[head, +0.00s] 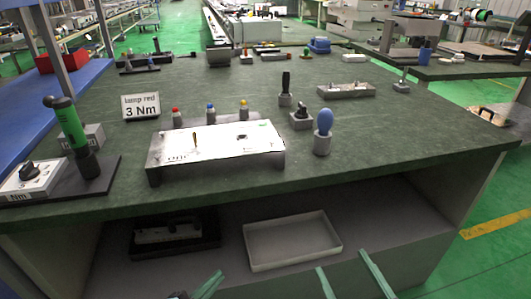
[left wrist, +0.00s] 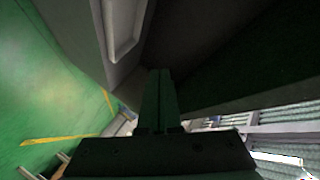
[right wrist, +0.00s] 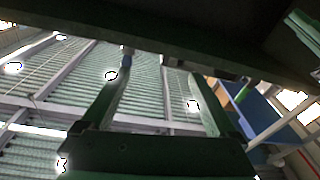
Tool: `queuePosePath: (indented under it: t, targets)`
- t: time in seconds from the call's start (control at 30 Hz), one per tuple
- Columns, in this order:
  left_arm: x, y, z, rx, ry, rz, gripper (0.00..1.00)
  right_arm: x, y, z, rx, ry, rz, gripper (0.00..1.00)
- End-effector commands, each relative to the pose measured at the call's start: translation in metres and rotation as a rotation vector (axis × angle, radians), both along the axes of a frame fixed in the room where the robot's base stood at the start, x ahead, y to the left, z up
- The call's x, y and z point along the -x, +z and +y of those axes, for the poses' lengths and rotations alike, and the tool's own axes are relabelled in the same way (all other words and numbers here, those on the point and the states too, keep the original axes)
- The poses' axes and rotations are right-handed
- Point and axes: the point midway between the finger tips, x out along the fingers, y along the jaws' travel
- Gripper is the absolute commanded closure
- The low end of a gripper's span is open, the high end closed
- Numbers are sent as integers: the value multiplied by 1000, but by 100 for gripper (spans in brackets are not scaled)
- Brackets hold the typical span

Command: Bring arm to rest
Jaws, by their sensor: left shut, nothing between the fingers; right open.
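My left gripper (head: 208,286) shows as green fingers at the bottom edge of the head view, in front of the workbench's lower shelf. In the left wrist view its fingers (left wrist: 157,100) are shut together with nothing between them. My right gripper (head: 350,277) is further right at the bottom edge, with two green fingers apart. In the right wrist view its fingers (right wrist: 160,92) are wide open and empty. Both grippers are lower in the picture than the tabletop and apart from the things on it. Most of both arms is out of the head view.
The green bench top (head: 400,135) carries a metal fixture (head: 215,158), a "3 Nm" sign (head: 141,106), a green-handled screwdriver (head: 72,125) and a blue-topped knob (head: 324,122). A white tray (head: 336,259) lies on the shelf below. Green floor (head: 490,185) is free at right.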

Motion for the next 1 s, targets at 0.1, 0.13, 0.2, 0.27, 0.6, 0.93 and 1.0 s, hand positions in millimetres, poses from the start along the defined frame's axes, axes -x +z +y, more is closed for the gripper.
queuePosePath:
  t: [0.1, 0.13, 0.2, 0.27, 0.6, 0.93, 1.0]
  targets:
    - [17, 42, 6, 308, 108, -33, 100, 0, 0, 0, 0, 0, 0, 6]
    - [21, 52, 9, 379, 129, -42, 100, 0, 0, 0, 0, 0, 0, 6]
    - [31, 75, 16, 534, 167, -64, 100, 0, 0, 0, 0, 0, 0, 6]
    - [40, 93, 23, 658, 191, -83, 100, 0, 0, 0, 0, 0, 0, 6]
    - [55, 108, 40, 759, 350, 137, 100, 6, -6, -9, 3, -43, 274, 6]
    - [98, 82, 51, 691, 545, 474, 100, 49, -31, -21, 3, -98, 653, 6]
    - [111, 77, 53, 676, 580, 538, 100, 62, -36, -22, 3, -108, 722, 6]
